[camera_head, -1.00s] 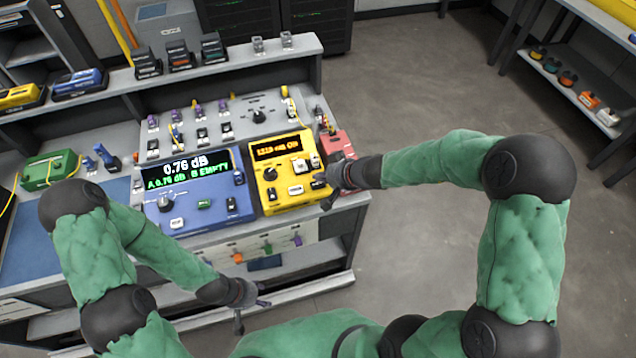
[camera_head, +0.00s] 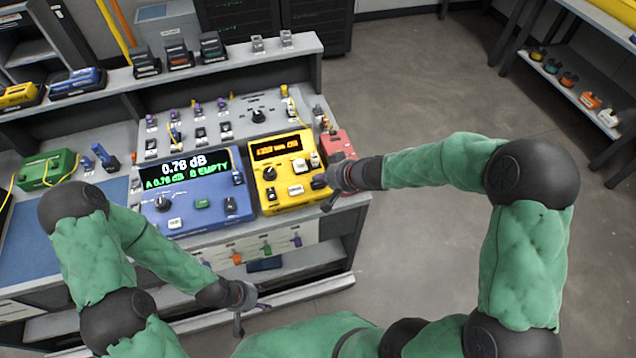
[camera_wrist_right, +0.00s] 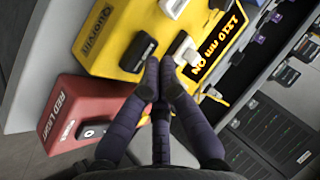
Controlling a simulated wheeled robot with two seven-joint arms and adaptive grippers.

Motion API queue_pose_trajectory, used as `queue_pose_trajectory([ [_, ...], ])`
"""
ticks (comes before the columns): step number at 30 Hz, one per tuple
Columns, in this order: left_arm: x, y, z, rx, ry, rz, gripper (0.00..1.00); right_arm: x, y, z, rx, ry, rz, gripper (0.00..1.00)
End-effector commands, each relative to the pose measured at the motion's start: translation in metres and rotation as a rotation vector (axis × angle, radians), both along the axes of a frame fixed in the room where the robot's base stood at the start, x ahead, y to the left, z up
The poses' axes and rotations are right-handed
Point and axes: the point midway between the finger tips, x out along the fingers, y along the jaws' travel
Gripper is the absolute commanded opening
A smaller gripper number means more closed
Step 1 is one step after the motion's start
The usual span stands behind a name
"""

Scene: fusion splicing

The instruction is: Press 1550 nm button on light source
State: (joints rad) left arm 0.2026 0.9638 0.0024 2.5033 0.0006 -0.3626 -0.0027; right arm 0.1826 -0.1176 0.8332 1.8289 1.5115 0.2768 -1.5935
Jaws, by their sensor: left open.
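The yellow light source (camera_head: 266,187) stands on the bench. Its orange display (camera_head: 277,147) appears to read 1310 nm ON, upside down in the right wrist view (camera_wrist_right: 220,45). Its face has a black knob, pale buttons and a dark button (camera_wrist_right: 138,52); which one is 1550 nm is not legible. My right gripper (camera_wrist_right: 161,66) is shut and empty, its fingertips over the face between the dark button and a white button (camera_wrist_right: 183,47). I cannot tell whether they touch. My left gripper (camera_head: 252,312) is open and empty, low in front of the bench.
A blue meter (camera_head: 212,214) reading 0.76 or 0.78 dB stands left of the light source. A red box (camera_head: 338,143) stands close on its right, also below left in the wrist view (camera_wrist_right: 85,108). A panel of connectors (camera_head: 225,120) rises behind. Open floor lies right.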

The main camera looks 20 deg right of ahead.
Motion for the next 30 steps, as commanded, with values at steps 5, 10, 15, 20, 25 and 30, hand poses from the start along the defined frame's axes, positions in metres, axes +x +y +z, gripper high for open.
queue_pose_trajectory([
  [5, 0.0, 0.0, -0.002, 0.0, 0.0, 0.0, 0.5, 0.0, 0.0, -0.002, 0.0, 0.0, 0.0, 0.0],
  [10, 0.0, 0.0, -0.004, 0.0, 0.0, 0.0, 0.5, 0.0, 0.0, -0.003, -0.001, 0.0, 0.001, 0.0],
  [15, 0.0, 0.0, -0.005, 0.0, 0.0, 0.0, 0.5, 0.0, 0.0, -0.004, 0.0, 0.0, 0.0, 0.0],
  [20, 0.0, 0.0, -0.007, 0.0, 0.0, 0.0, 0.5, 0.0, 0.0, -0.005, 0.0, 0.0, 0.0, 0.0],
  [25, 0.0, 0.0, -0.009, 0.0, 0.0, 0.0, 0.5, 0.0, 0.0, -0.006, 0.001, 0.0, -0.001, 0.0],
  [30, 0.0, 0.0, -0.011, 0.0, 0.0, 0.0, 0.5, 0.0, 0.0, -0.008, 0.0, 0.0, 0.0, 0.0],
])
